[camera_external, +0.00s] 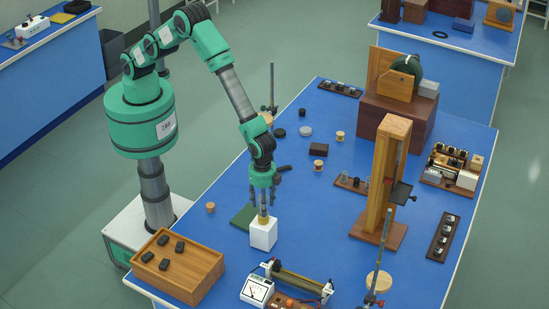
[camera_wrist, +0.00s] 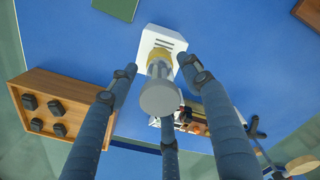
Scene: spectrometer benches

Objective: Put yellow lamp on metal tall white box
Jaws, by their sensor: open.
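The white box (camera_external: 263,236) stands upright on the blue bench and also shows in the wrist view (camera_wrist: 149,39). The small yellow lamp (camera_external: 263,218) is upright at the top of the box and appears to rest on it. In the wrist view the lamp (camera_wrist: 159,68) has a yellow body and a grey round end (camera_wrist: 160,98) towards the camera. My gripper (camera_external: 264,205) points down just above the lamp. Its three fingers (camera_wrist: 160,86) are spread around the lamp with visible gaps, so it is open and holds nothing.
A wooden box (camera_external: 190,275) with black blocks stands left of the white box. A green mat (camera_external: 243,218) lies behind it. A meter (camera_external: 257,290) and coil apparatus (camera_external: 300,282) are in front. A tall wooden stand (camera_external: 379,190) rises at the right.

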